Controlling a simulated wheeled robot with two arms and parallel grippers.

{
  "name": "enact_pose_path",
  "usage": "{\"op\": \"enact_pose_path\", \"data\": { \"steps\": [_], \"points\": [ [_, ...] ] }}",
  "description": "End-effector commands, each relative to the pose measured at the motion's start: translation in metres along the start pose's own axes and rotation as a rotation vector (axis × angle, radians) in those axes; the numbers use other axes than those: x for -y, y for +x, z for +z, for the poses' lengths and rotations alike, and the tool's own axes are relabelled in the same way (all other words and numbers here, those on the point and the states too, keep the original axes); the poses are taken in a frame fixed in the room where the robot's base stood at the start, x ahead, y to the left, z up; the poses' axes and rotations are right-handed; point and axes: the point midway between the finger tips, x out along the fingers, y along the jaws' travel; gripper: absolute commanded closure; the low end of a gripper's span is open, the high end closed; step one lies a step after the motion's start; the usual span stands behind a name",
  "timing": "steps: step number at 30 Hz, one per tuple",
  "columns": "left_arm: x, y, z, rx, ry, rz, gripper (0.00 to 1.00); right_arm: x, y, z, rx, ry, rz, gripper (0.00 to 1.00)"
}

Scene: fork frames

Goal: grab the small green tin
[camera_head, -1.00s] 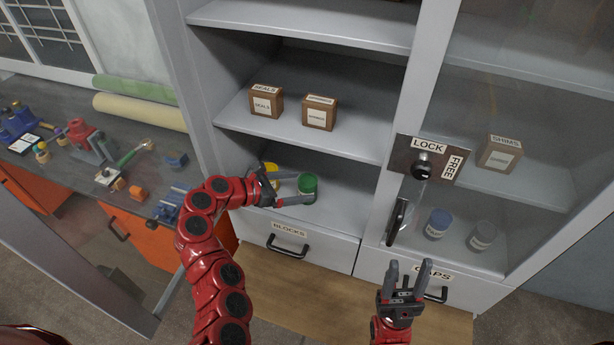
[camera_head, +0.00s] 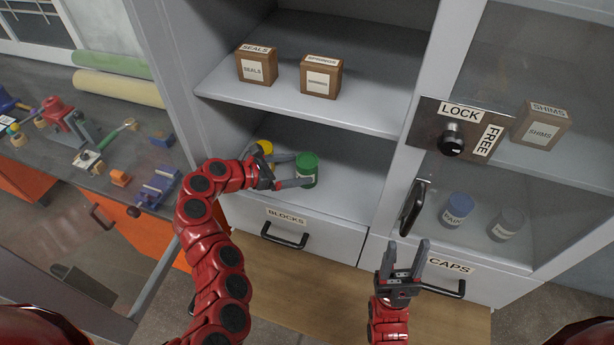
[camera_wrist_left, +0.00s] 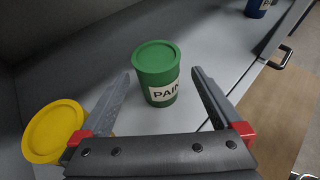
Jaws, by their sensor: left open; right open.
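The small green tin (camera_head: 307,168) stands upright on the lower open shelf of the cabinet. In the left wrist view the green tin (camera_wrist_left: 157,76) shows a green lid and a white paint label. My left gripper (camera_head: 297,171) is open, with its fingers pointing at the tin. In the left wrist view the fingers of my left gripper (camera_wrist_left: 163,77) lie to either side of the tin's near part, with gaps showing. My right gripper (camera_head: 407,252) is open and empty, in front of the drawers and away from the tin.
A yellow tin (camera_wrist_left: 54,131) stands just left of my left gripper. Boxes labelled SEALS (camera_head: 257,66) and a second box (camera_head: 321,77) sit on the shelf above. Behind glass at right stand a blue tin (camera_head: 456,209) and a grey tin (camera_head: 507,224).

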Motion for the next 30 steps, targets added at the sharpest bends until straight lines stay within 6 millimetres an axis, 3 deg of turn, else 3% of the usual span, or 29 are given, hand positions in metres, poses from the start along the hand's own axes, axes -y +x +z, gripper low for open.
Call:
{"op": "enact_pose_path", "data": {
  "steps": [2, 25, 30],
  "points": [
    [0.000, 0.004, -0.004, 0.000, 0.000, 0.000, 0.00, 0.000, -0.004, 0.001, 0.000, 0.000, 0.000, 0.48],
    [-0.003, 0.070, -0.004, -0.001, 0.001, -0.005, 0.00, -0.001, 0.028, -0.005, 0.000, 0.000, 0.000, 0.48],
    [-0.004, 0.076, -0.005, 0.000, 0.000, 0.002, 0.00, -0.001, 0.029, -0.005, 0.000, 0.000, 0.000, 0.48]
  ]
}}
